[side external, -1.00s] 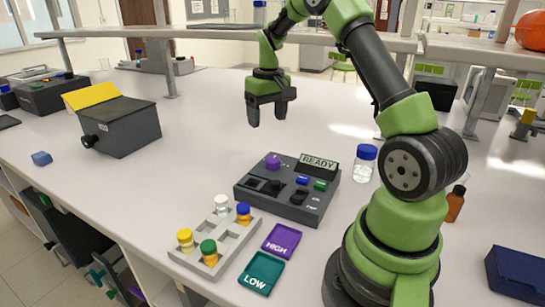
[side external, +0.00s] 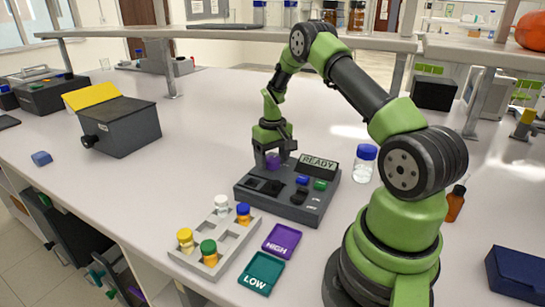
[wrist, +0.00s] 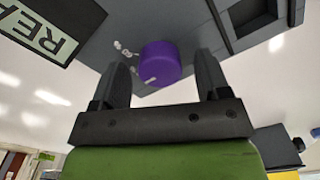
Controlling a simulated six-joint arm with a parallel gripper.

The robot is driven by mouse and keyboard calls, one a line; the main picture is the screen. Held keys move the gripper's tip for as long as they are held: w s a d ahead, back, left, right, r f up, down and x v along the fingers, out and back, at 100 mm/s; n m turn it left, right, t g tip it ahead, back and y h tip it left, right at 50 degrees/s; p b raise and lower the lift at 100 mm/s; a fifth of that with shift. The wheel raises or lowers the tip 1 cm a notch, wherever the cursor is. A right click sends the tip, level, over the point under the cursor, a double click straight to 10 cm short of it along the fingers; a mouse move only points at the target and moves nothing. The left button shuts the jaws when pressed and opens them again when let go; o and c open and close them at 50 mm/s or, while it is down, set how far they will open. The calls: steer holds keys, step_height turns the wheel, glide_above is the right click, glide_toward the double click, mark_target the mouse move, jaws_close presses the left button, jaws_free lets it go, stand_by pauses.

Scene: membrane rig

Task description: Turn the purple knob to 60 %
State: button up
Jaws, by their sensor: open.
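The purple knob (side external: 273,161) sits at the back left of the dark control box (side external: 264,202). In the wrist view the purple knob (wrist: 160,63) shows ahead of and between the two fingers, with a pale pointer mark on its near side. Pale scale marks lie beside it; I cannot read them. My gripper (side external: 273,160) is over the knob from above, its fingers on either side. In the wrist view my gripper (wrist: 163,80) is open, with a gap between each finger and the knob. The box display (side external: 318,166) reads READY.
A grey rack (side external: 213,243) with several capped vials stands in front of the box. A purple HIGH tray (side external: 281,241) and a teal LOW tray (side external: 261,274) lie beside it. A blue-capped bottle (side external: 364,164) stands right of the box.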

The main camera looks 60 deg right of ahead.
steer(key=c, duration=0.9)
steer(key=m, duration=0.4)
steer(key=shift+m, duration=0.4)
steer(key=m, duration=0.4)
steer(key=shift+m, duration=0.7)
steer(key=o, duration=0.9)
